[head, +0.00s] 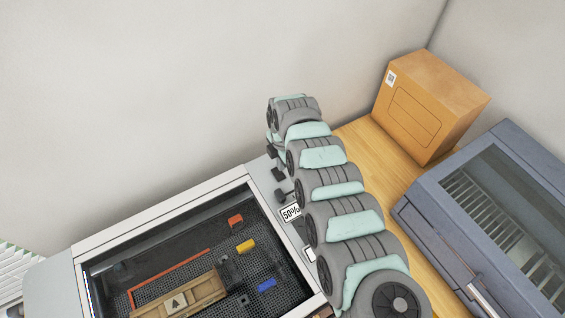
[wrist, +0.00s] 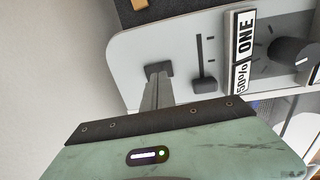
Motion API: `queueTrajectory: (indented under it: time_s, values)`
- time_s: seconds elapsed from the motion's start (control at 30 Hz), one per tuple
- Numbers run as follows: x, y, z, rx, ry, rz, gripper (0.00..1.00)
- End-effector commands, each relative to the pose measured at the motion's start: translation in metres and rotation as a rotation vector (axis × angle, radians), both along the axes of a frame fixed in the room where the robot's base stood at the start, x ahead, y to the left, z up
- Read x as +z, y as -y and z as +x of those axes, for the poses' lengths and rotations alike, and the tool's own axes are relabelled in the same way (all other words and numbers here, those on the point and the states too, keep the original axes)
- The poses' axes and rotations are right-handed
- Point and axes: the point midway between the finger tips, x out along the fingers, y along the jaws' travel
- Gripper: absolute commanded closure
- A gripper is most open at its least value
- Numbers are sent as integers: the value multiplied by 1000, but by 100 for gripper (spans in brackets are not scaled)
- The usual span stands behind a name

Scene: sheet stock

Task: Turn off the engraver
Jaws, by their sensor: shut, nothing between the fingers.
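The engraver (head: 160,208) sits at the bottom left of the head view, a light grey machine with a dark glass window over a mesh bed. Its grey control panel (wrist: 135,45) fills the top of the wrist view. On the panel are a dark slider or lever (wrist: 204,70), a round dark knob (wrist: 292,52) and labels reading 50% (wrist: 242,82) and ONE (wrist: 245,33). My gripper (wrist: 157,74) is shut and empty, its tips at a dark square patch left of the lever. Whether they touch the panel I cannot tell. My arm hides part of the panel in the head view.
Inside the engraver are a wooden piece (head: 176,300) and red (head: 235,222), yellow (head: 245,246) and blue (head: 267,285) blocks. A cardboard box (head: 425,105) and a blue-grey machine (head: 455,195) stand right on the wooden table (head: 375,148). A wall rises behind.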

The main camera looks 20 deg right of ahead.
Motion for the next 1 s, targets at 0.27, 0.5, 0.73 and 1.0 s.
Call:
queueTrajectory:
  time_s: [0.27,0.5,0.73,1.0]
  values:
    - [56,3,-6,0,5,-4,100]
    - [92,2,-10,0,5,-1,100]
    - [101,1,-12,0,0,1,100]
    - [100,1,-11,1,1,1,100]
